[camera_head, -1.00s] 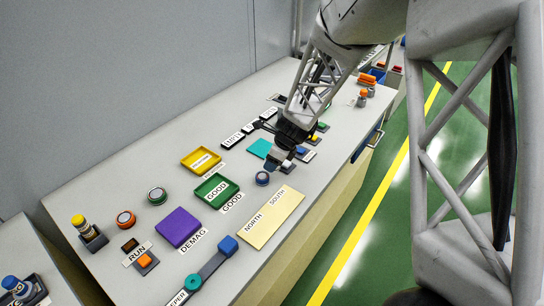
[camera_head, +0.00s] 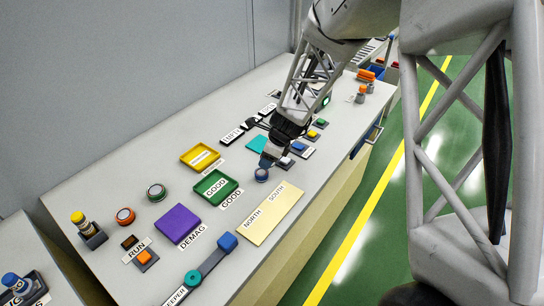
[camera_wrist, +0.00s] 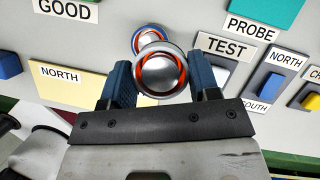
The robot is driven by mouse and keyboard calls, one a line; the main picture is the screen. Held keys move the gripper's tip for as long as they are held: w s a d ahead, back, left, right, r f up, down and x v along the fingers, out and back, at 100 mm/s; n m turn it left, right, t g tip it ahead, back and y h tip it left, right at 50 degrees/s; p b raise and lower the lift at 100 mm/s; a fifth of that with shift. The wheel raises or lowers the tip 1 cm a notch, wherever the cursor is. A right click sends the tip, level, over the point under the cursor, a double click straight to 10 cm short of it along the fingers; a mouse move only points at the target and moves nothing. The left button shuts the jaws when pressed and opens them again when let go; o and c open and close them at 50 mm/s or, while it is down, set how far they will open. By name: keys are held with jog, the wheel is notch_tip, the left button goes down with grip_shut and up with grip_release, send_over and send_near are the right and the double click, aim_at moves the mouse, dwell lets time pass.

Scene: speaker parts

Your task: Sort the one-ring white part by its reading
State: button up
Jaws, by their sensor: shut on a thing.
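My gripper (camera_head: 268,160) is shut on a round part. In the wrist view, its two dark blue fingers flank this part (camera_wrist: 161,73), which has a pale silvery dome and one orange ring. A second round thing (camera_wrist: 148,36), with an orange ring and a bluish rim, lies just beyond it. In the head view a round blue-rimmed piece (camera_head: 262,175) is on the table just below my gripper. I cannot tell whether the held part touches it. The green GOOD tray (camera_head: 233,197) and the yellow tray (camera_head: 186,160) are to the left and look empty apart from their labels.
The beige NORTH/SOUTH board (camera_head: 262,226) is in front. The purple DEMAG pad (camera_head: 178,224), an orange-ringed part (camera_head: 125,216) and a green-ringed part (camera_head: 156,191) are at left.

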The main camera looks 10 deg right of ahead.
jog(key=s+a+r+n+g, duration=0.1)
jog(key=a+n+g, duration=0.1)
jog(key=a+n, duration=0.3)
jog(key=s+a+n+g, duration=0.2)
jog(key=a+n, duration=0.4)
jog(key=a, duration=0.6)
jog(key=shift+s+a+r, duration=0.15)
jog(key=shift+a+r, duration=0.2)
jog(key=shift+a, duration=0.05)
jog(key=shift+f, duration=0.1)
send_over(213, 189)
jog(key=d, duration=0.1)
jog(key=shift+w+d+f, duration=0.1)
jog(key=shift+w+f, duration=0.05)
jog(key=shift+f, duration=1.05)
jog(key=shift+w+f, duration=0.15)
jog(key=shift+f, duration=1)
jog(key=shift+f, duration=1.1)
jog(key=o, duration=1.3)
jog(key=shift+v, duration=3.95)
